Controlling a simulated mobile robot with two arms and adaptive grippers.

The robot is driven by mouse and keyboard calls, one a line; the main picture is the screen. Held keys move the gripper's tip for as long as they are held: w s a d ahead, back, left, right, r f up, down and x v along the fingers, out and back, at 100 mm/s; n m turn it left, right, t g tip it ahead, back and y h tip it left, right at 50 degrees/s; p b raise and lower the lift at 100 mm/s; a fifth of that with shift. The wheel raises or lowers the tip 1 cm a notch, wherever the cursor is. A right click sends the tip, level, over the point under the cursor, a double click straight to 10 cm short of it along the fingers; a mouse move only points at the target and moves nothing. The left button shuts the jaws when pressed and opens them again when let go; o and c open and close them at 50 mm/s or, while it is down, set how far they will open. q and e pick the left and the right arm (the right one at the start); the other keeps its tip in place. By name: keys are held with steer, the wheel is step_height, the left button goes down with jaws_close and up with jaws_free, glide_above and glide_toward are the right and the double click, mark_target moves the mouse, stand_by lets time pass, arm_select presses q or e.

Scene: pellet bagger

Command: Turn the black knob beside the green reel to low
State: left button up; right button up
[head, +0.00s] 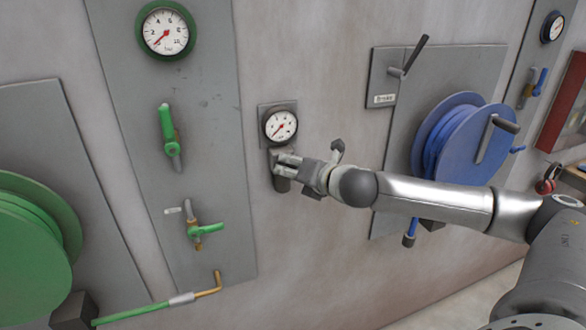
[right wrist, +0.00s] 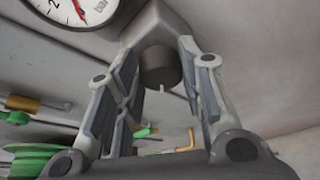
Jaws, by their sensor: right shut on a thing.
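The black knob (right wrist: 160,68) hangs under a grey regulator body below a small white gauge (head: 281,125), right of the green reel (head: 28,262). My right gripper (head: 282,170) reaches it from the right and is shut on it. In the right wrist view one finger lies on each side of the dark round knob. The fingers cover much of the knob in the head view, and no low mark is readable. My left gripper is not in view.
A grey panel (head: 205,90) left of the knob carries a larger gauge (head: 165,31) and green-handled valves (head: 167,130). A blue reel (head: 463,140) and a brake lever (head: 415,55) are on the right, behind my right arm. The wall below the knob is clear.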

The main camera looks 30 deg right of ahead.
steer(key=shift+f, duration=0.15)
steer(key=o, duration=1)
steer(key=v, duration=1.2)
